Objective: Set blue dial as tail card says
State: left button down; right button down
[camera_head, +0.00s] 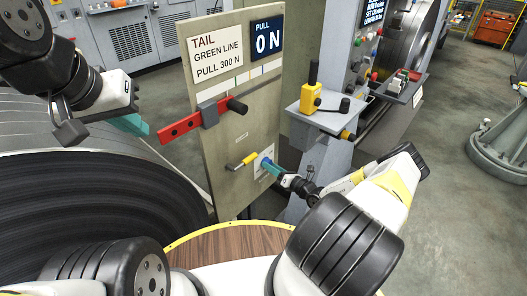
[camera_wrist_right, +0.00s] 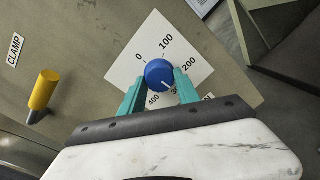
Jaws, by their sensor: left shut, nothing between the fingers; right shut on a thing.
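The blue dial (camera_wrist_right: 158,72) sits on a white scale plate (camera_wrist_right: 128,68) marked 0, 100, 200, 300, 400. Its white mark points to the lower right, toward the partly hidden 300. My right gripper (camera_wrist_right: 160,88) is shut on the dial, one teal finger on each side; it also shows in the head view (camera_head: 267,167). The tail card (camera_head: 216,57) reads "TAIL, GREEN LINE, PULL 300 N". The dark blue display (camera_head: 267,39) beside it reads "PULL 0 N". My left gripper (camera_head: 134,125) is shut and empty, left of the red bar.
The red bar (camera_head: 180,129) with holes and a black knob (camera_head: 237,105) are on the upright panel (camera_head: 213,168). A yellow handle (camera_head: 242,161) beside the dial is labelled CLAMP in the wrist view. A dark steel coil (camera_head: 100,200) is at left. A yellow block (camera_head: 311,98) stands on a grey shelf.

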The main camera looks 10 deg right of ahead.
jog(key=shift+f+m, duration=0.15)
jog(key=shift+m, duration=0.15)
dwell(0.4)
jog(key=c, duration=0.9)
grip_release()
jog(key=v, duration=0.8)
